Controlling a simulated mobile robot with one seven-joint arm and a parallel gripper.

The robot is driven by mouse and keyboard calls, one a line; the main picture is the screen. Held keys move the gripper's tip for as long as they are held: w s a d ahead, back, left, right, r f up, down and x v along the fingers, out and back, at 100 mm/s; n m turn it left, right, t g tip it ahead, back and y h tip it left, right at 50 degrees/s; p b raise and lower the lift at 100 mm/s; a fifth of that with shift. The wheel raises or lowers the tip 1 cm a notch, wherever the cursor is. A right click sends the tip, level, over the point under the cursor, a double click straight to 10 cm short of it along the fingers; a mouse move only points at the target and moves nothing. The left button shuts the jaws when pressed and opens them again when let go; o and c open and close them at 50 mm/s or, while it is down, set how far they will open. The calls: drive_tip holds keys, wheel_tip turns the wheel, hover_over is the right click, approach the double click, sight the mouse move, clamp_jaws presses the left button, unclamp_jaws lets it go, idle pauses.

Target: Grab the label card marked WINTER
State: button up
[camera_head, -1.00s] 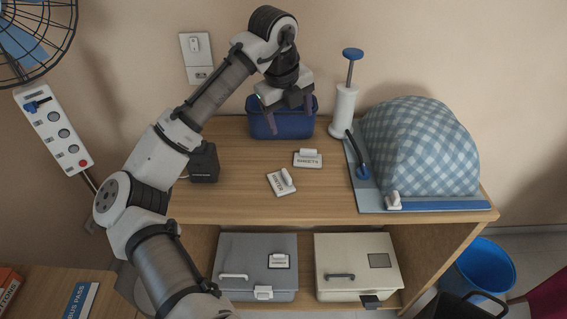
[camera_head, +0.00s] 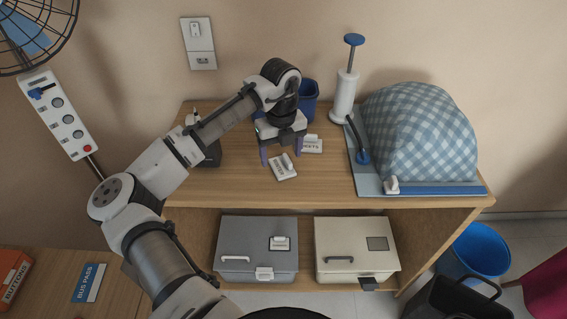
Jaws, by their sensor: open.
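A small white label card (camera_head: 283,170) with a raised knob lies tilted on the wooden shelf top. Its dark text is too small to read surely here, but it looks like WINTER. A second white card (camera_head: 312,147) with a longer word, seemingly BLANKETS, lies just behind and to the right. My gripper (camera_head: 281,153) points down over the near card, open and empty. Its two purple fingers stand left and right of that card's knob. I cannot tell whether they touch the card. My gripper partly covers the far card.
A blue bin (camera_head: 309,98) and a white pump (camera_head: 344,95) stand behind. A checked cloth mound (camera_head: 420,130) on a blue-edged board fills the right. A dark box (camera_head: 211,154) stands left. Below are a grey box (camera_head: 240,243) with a label and a cream box (camera_head: 335,240).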

sight(282, 164)
drive_tip(key=shift+d+f, duration=0.1)
drive_tip(key=shift+f, duration=1.35)
drive_tip(key=c, duration=1)
drive_tip(key=shift+r, duration=0.1)
drive_tip(key=shift+c, duration=0.2)
